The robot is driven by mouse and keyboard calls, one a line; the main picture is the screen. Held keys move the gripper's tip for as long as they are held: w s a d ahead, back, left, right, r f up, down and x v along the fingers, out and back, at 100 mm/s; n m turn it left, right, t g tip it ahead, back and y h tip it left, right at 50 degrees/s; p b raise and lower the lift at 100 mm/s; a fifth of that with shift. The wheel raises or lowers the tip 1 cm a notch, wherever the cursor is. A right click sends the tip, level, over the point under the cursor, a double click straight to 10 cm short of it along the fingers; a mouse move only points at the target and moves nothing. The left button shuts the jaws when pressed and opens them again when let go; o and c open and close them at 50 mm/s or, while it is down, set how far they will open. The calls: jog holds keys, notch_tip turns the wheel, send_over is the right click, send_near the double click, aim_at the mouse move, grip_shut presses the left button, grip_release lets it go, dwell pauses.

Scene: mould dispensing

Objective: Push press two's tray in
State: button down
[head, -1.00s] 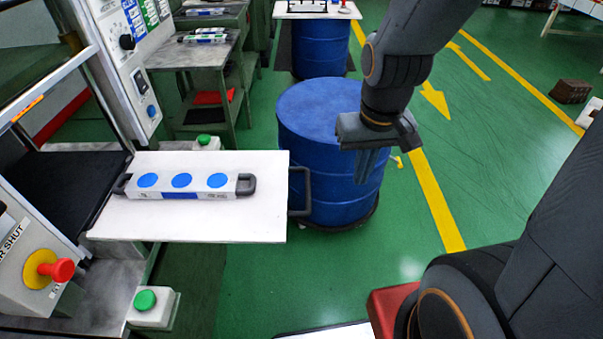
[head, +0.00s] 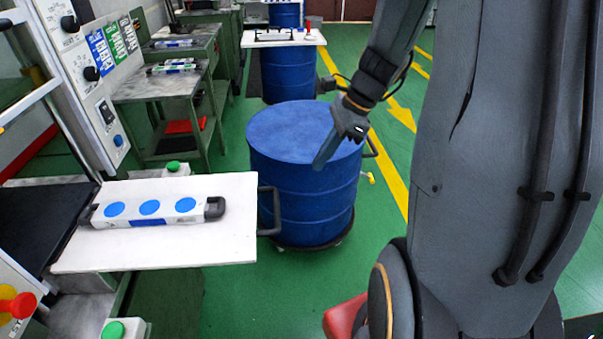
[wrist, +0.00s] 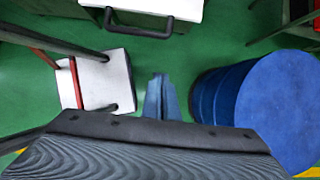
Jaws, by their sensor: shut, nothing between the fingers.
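The white tray (head: 235,235) sticks out to the right from the press at the left of the head view. A dark handle (head: 270,211) is on its right edge. A white mould with three blue discs (head: 150,207) lies on the tray. In the wrist view the tray's edge (wrist: 178,8) and its dark handle (wrist: 140,31) show at the top. My gripper (head: 324,158) is to the right of the handle and apart from it, in front of the blue drum in the picture. Its fingers (wrist: 160,97) are shut and empty over green floor in the wrist view.
A blue drum (head: 300,190) stands just beyond the tray's right end; it also shows at right in the wrist view (wrist: 275,105). Green push buttons (head: 115,330) and a red emergency button (head: 22,305) sit by the press. A white-topped stand (wrist: 105,80) shows at left in the wrist view.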

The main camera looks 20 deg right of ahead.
jog(key=w+a+f+p, duration=0.2)
jog(key=a+f, duration=0.5)
jog(key=shift+w+a+f+p, duration=0.2)
jog(key=shift+a+f+p, duration=0.1)
jog(key=shift+a+f, duration=0.1)
jog(key=shift+r, duration=0.1)
